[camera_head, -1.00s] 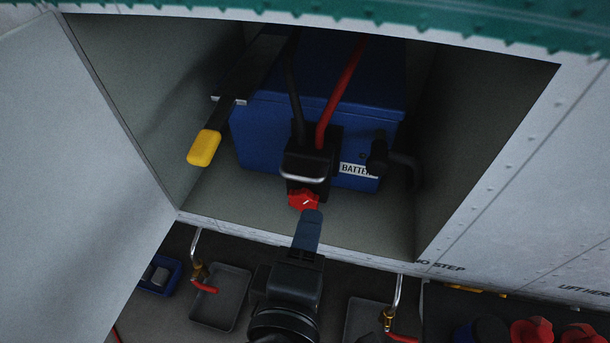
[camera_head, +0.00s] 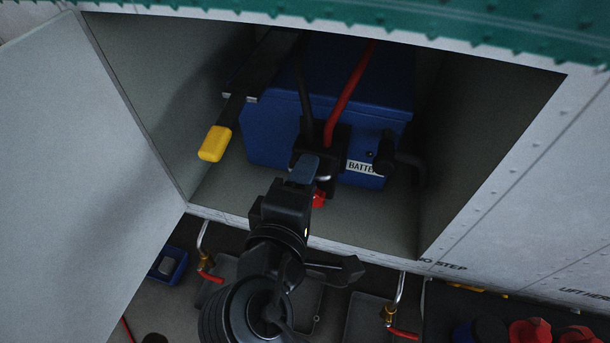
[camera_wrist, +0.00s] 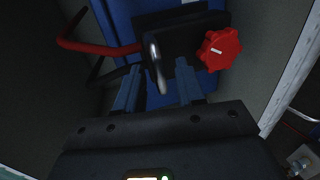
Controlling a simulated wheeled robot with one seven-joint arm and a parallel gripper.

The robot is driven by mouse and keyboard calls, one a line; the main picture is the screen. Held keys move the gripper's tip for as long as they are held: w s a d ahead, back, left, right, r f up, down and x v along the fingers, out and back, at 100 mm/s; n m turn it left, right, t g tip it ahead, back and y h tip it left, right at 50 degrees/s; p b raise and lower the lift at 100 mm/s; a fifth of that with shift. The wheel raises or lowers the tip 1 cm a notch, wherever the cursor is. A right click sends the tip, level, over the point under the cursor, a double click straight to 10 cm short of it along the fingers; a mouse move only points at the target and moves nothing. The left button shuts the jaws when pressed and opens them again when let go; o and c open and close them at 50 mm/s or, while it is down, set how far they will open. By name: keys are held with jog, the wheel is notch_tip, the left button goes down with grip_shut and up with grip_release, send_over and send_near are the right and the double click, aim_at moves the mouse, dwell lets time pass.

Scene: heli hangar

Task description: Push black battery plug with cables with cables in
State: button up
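The black battery plug (camera_head: 337,137) sits at the front of the blue battery (camera_head: 268,128), with a black cable (camera_head: 304,85) and a red cable (camera_head: 350,90) running up from it. Its metal handle (camera_wrist: 156,68) shows in the wrist view. A red knob (camera_head: 319,199) is below the plug and also shows in the wrist view (camera_wrist: 218,50). My gripper (camera_head: 303,170) is in front of the plug and partly covers it. In the wrist view its two fingers (camera_wrist: 158,82) are apart, one on each side of the handle. I cannot tell whether they touch the plug or how deep it sits.
The open compartment has a floor lip (camera_head: 350,245) below my gripper and an open door (camera_head: 80,170) at left. A yellow-ended lever (camera_head: 214,144) stands left of the battery. A black connector (camera_head: 386,153) is at right. Trays (camera_head: 365,315) lie below.

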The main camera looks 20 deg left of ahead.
jog(key=shift+c, duration=0.5)
grip_shut()
